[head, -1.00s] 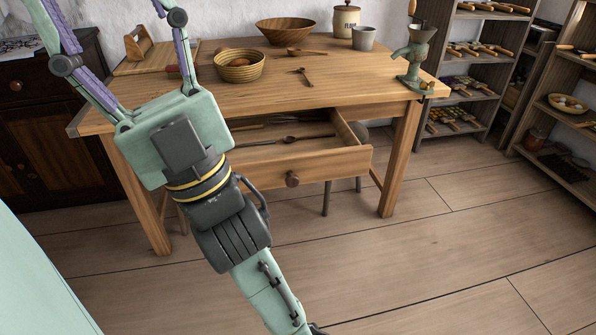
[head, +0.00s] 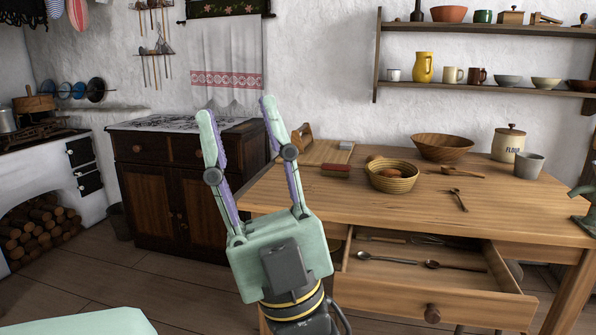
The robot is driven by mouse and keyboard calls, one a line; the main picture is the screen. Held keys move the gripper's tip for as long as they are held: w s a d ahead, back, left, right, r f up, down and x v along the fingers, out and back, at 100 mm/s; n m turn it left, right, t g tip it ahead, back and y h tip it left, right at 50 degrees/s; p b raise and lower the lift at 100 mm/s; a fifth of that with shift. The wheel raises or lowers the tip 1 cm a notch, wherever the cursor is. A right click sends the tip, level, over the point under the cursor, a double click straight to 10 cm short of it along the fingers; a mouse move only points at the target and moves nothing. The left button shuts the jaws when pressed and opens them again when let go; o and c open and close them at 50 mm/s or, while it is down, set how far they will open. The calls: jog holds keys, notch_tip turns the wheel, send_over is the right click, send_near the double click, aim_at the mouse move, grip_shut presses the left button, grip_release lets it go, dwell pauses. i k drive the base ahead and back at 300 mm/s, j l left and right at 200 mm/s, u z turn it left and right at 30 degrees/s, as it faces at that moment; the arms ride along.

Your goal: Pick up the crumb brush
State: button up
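A small reddish-brown block-shaped thing (head: 336,171), which looks like the crumb brush, lies on the wooden table (head: 420,215) between the cutting board and a woven basket. It is small, and I cannot make out bristles clearly. My gripper (head: 238,110) points up in the picture, left of the brush, with its two purple-lined fingers spread wide and nothing between them. It appears in front of the dark cabinet and the table's left edge, apart from the brush.
The woven basket (head: 391,178) sits right of the brush, and the cutting board (head: 325,152) lies behind it. A wooden bowl (head: 442,147), a flour jar (head: 508,144) and a grey cup (head: 528,166) stand farther back. The drawer (head: 430,300) is pulled open with spoons inside.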

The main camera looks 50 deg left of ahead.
aim_at(329, 169)
jog(key=u, duration=1.35)
jog(key=i+j+z, duration=0.25)
jog(key=i+j, duration=0.6)
jog(key=i+j+z, duration=0.2)
jog(key=i+j, duration=0.5)
jog(key=i, duration=0.75)
